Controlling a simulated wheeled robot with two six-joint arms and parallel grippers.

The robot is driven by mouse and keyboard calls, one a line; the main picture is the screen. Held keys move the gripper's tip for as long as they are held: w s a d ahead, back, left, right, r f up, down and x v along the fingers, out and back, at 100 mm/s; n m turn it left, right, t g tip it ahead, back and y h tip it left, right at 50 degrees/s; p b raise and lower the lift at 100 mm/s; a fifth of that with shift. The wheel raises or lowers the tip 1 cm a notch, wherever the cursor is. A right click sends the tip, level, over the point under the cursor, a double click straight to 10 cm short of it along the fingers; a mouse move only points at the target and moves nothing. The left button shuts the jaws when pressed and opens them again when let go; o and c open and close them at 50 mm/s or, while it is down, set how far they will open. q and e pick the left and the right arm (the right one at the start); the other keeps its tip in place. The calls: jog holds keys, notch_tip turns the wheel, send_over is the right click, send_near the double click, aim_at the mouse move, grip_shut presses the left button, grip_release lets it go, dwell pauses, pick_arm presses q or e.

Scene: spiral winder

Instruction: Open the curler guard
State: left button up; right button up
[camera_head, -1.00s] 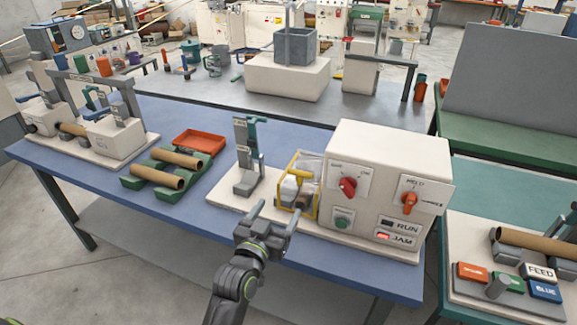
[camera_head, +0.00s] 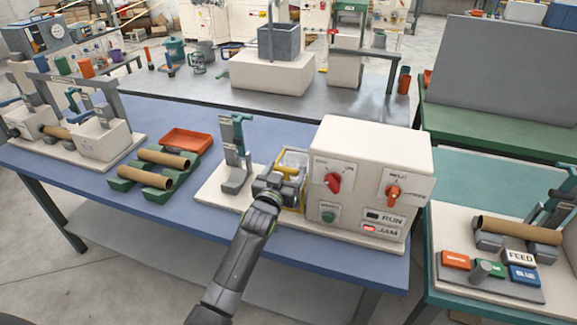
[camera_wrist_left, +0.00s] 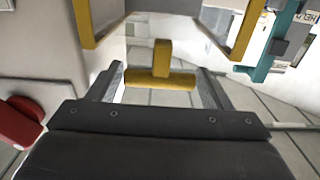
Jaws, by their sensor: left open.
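The curler guard (camera_head: 292,158) is a yellow-framed, clear-panelled box on the left side of the cream machine (camera_head: 375,150). It stands down over the curler, partly hidden behind my gripper. In the left wrist view its yellow frame (camera_wrist_left: 244,32) spans the top, and a T-shaped yellow handle (camera_wrist_left: 160,78) sticks out between my fingers. My left gripper (camera_head: 281,180) is at the guard's front. In the left wrist view its fingers (camera_wrist_left: 158,88) are open on either side of the handle, with gaps showing. My right gripper is not in view.
The machine front carries a red knob (camera_head: 334,182), an orange knob (camera_head: 393,196), a green button (camera_head: 328,216) and a lit red JAM lamp (camera_head: 369,229). A grey and teal stand (camera_head: 235,150) is close on the guard's left. Cardboard tubes (camera_head: 145,178) lie farther left.

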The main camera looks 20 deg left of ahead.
pick_arm(q)
jog(key=shift+w, duration=1.3)
